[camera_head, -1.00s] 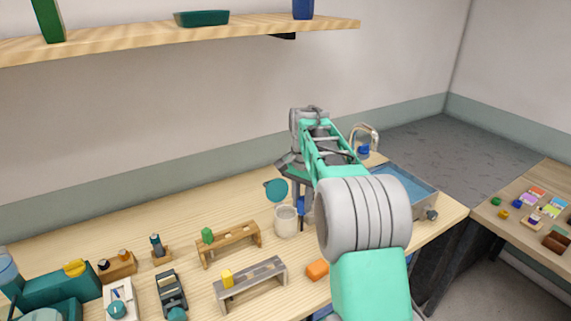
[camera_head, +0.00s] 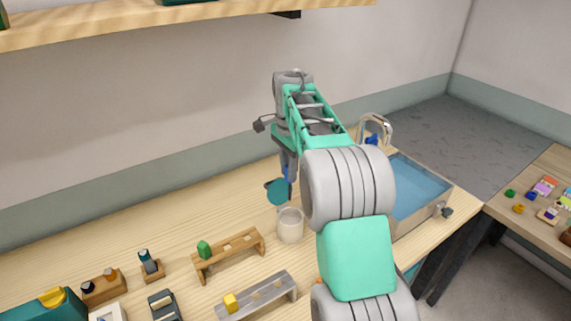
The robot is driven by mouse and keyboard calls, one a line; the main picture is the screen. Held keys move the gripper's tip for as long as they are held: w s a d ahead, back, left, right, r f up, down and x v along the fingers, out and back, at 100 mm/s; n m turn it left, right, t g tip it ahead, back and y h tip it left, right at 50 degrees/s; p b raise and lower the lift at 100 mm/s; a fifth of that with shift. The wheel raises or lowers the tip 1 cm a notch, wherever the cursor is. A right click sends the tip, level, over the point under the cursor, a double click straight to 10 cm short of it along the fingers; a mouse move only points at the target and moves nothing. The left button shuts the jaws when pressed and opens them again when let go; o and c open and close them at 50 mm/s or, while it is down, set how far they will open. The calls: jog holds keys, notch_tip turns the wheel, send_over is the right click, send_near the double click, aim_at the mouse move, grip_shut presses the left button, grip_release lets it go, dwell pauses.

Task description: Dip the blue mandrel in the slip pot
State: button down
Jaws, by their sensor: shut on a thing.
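My gripper (camera_head: 288,163) points down and is shut on the blue mandrel (camera_head: 287,174), of which only a narrow blue strip shows. The white slip pot (camera_head: 290,226) stands upright on the wooden bench, lower in the picture than the gripper. The mandrel shows above the pot's rim and apart from it in the picture; its exact depth relative to the pot is unclear. A teal round thing (camera_head: 277,192) shows between gripper and pot, partly overlapping the mandrel's lower end. My arm hides the bench to the right of the pot.
A wooden rack (camera_head: 230,257) with a green block and a grey rack (camera_head: 257,296) with a yellow block stand in front of the pot. A basin of blue water (camera_head: 418,190) is at the right. A shelf (camera_head: 200,20) hangs above.

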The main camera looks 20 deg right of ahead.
jog(key=f+b, duration=0.4)
jog(key=f, duration=0.1)
jog(key=shift+s+d+f, duration=0.1)
jog(key=shift+d, duration=0.15)
notch_tip(320, 180, down, 9)
jog(key=b, duration=0.4)
jog(key=shift+f+b, duration=0.15)
jog(key=shift+b, duration=0.2)
notch_tip(320, 180, up, 11)
jog(key=p, duration=0.9)
